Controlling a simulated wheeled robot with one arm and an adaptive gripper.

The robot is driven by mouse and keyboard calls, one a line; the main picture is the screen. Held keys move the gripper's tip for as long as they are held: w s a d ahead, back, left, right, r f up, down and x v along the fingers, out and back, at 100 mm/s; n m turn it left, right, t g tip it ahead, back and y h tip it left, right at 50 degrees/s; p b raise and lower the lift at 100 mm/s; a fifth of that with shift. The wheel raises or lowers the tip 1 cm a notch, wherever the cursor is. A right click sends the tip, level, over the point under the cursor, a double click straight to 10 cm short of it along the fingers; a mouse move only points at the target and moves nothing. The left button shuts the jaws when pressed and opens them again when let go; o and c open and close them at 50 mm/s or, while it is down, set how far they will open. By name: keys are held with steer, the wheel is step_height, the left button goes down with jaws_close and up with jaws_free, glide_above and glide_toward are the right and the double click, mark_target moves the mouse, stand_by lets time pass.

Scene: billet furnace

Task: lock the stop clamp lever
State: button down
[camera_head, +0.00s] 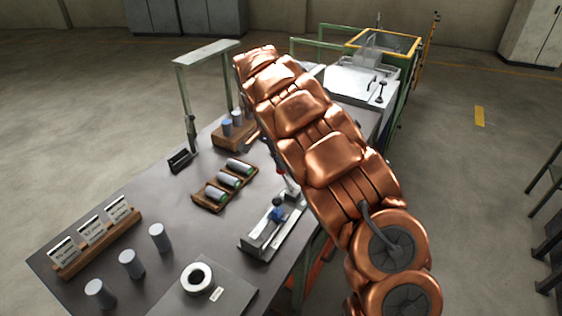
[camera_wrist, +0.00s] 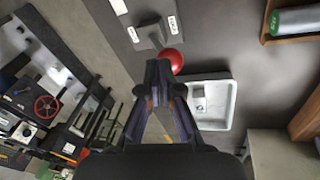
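In the wrist view a red ball knob (camera_wrist: 172,60) sits beside a grey bracket (camera_wrist: 149,33) on a dark grey plate, with small white labels on either side; I take this to be the stop clamp lever. The labels are too small to read. My gripper (camera_wrist: 158,66) has its fingertips together, with the red knob just beyond them and to the right. The tips overlap the knob's edge in the picture; I cannot tell whether they touch it. No object shows between the fingers.
A white tray (camera_wrist: 229,105) lies right of my fingers in the wrist view. In the head view the table (camera_head: 170,215) carries a wooden rack of cylinders (camera_head: 207,199), a long fixture (camera_head: 259,243), several upright grey cylinders and a card holder (camera_head: 72,268). A green frame (camera_head: 181,90) stands behind.

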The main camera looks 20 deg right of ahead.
steer(key=shift+a, duration=0.1)
steer(key=v, duration=1.1)
steer(key=shift+a+r, duration=0.25)
steer(key=shift+a, duration=0.1)
stand_by(0.7)
stand_by(0.3)
